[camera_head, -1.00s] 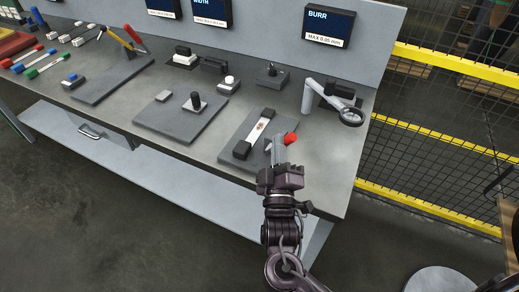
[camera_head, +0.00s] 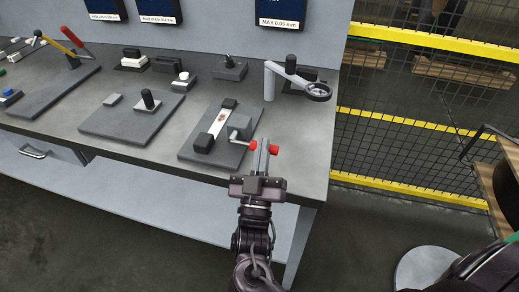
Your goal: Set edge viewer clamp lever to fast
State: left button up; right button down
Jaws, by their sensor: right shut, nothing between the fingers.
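The edge viewer's clamp station is a dark grey plate (camera_head: 190,151) on the bench. A pale strip (camera_head: 212,131) lies on it between two black blocks. Red shows on both sides of the fingers, and the knob's middle is hidden. I cannot tell whether they touch. My left gripper is not in view.
A plate with a black knob (camera_head: 147,100) lies to the left. The bench's front edge (camera_head: 200,179) passes below the clamp station. A yellow-railed mesh fence (camera_head: 400,125) stands at right.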

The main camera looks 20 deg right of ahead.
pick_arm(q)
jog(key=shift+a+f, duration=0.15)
pick_arm(e)
jog(key=shift+f, duration=0.45)
